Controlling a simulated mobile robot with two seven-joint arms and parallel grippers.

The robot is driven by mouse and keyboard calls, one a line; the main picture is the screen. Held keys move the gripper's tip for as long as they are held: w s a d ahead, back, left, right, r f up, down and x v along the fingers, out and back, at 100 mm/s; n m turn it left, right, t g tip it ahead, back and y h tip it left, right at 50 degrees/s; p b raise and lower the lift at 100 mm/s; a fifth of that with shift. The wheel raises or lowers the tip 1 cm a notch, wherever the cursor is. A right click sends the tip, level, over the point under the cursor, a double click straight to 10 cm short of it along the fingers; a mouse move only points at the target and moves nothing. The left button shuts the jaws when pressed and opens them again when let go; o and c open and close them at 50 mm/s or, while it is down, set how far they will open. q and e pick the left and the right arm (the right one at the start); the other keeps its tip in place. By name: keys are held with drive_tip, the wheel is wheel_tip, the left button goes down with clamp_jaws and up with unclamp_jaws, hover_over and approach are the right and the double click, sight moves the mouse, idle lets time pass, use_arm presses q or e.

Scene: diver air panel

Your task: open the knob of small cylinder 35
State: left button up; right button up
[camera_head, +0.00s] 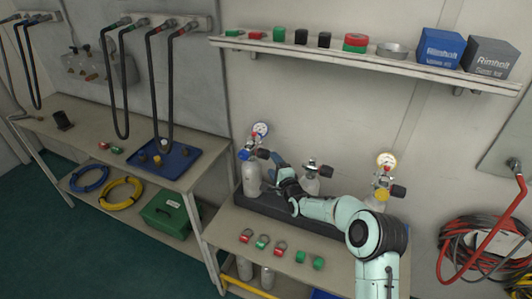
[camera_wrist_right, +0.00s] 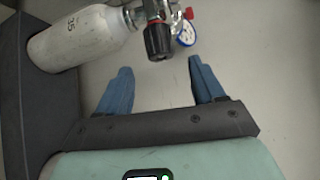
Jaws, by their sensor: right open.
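Small cylinder 35 is grey-white with the number 35 on its side and lies across the top left of the right wrist view (camera_wrist_right: 80,38). It appears to be the left cylinder on the bench in the head view (camera_head: 251,180). Its black knob (camera_wrist_right: 158,41) sits on the metal valve, beyond my fingertips in the wrist view. A blue-rimmed gauge (camera_wrist_right: 187,33) is beside the knob. My right gripper (camera_wrist_right: 160,78) is open, its blue fingers apart with nothing between them. In the head view the right gripper (camera_head: 279,162) is just right of this cylinder. My left gripper is not in view.
Two more cylinders with valves stand in the dark rack, the middle one (camera_head: 309,184) partly behind my right arm. Red and green small parts (camera_head: 263,241) lie along the bench front. A shelf (camera_head: 370,62) with boxes hangs above. Hoses (camera_head: 480,245) hang at right.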

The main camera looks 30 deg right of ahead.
sight(268, 156)
drive_tip(key=w+p, duration=0.1)
drive_tip(key=w, duration=0.3)
drive_tip(key=w+p, duration=0.1)
drive_tip(key=w, duration=0.1)
drive_tip(key=shift+w+d+f+p, duration=0.1)
drive_tip(key=shift+w+d+p, duration=0.15)
drive_tip(key=shift+w+p, duration=0.05)
drive_tip(key=shift+w+f, duration=0.25)
drive_tip(key=shift+w, duration=0.25)
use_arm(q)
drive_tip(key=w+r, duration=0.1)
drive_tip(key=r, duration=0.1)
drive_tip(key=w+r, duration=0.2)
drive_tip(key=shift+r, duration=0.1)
